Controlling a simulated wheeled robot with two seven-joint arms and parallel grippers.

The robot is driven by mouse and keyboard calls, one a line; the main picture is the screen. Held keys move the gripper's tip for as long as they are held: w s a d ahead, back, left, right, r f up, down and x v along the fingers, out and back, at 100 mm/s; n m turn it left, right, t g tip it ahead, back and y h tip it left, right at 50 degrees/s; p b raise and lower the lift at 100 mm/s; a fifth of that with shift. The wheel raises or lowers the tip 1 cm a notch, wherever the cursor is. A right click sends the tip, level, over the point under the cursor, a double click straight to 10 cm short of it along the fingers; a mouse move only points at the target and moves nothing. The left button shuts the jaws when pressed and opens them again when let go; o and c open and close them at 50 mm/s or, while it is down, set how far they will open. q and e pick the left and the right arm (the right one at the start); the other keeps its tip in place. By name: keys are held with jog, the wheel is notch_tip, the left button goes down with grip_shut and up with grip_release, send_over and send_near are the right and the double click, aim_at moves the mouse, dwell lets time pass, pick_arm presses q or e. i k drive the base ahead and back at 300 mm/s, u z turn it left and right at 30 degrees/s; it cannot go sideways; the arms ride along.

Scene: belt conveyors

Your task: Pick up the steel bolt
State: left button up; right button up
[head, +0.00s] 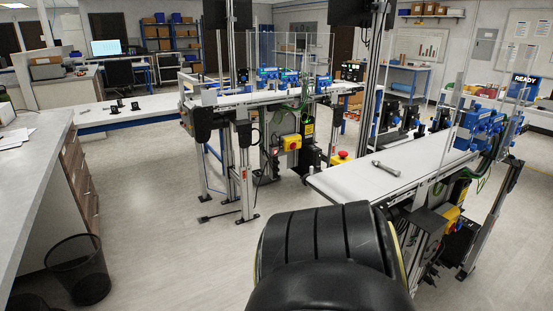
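A grey steel bolt (386,168) lies on its side on the pale belt of the right conveyor (345,182). It rests near the belt's right edge, with its long axis slanting down to the right. Nothing covers it. Neither of my grippers shows in the head view. A large black ribbed part, which looks like part of my own arm, fills the bottom middle, in front of the conveyor's near end and apart from the bolt in the picture.
A red emergency button (342,157) sits at the conveyor's left edge. Blue devices (480,128) stand farther along it. Another conveyor (250,98) stands behind. A grey counter (38,165) and a black wire bin (78,270) are at left. The floor between is clear.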

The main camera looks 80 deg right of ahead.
aim_at(378, 164)
jog(key=k, duration=0.5)
jog(key=z, duration=3.1)
